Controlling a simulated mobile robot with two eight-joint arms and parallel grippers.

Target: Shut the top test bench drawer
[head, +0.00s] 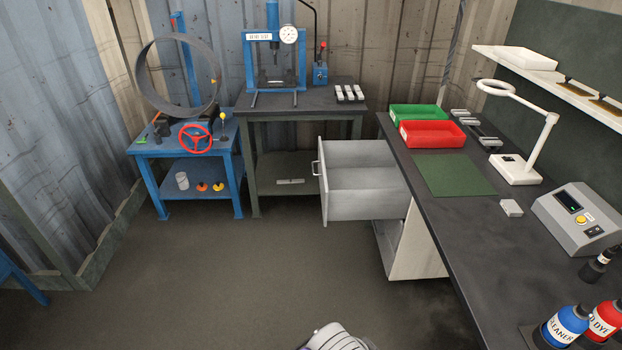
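The test bench (480,235) runs along the right side with a dark top. Its top drawer (368,205) is pulled out a long way to the left, grey and empty as far as I can see. The drawer's front panel (323,205) faces left, with a pale bar handle (316,172) on it. Below the drawer, the white bench cabinet (418,250) shows partly. Neither of my grippers is in view. Only a white and grey part of mine shows at the bottom edge, well apart from the drawer.
Open floor (220,270) lies in front and left of the drawer. A dark press table (300,115) stands behind it, and a blue cart (188,155) farther left. Red (432,134) and green (415,112) trays, a lamp (520,165) and bottles (568,325) stand on the bench.

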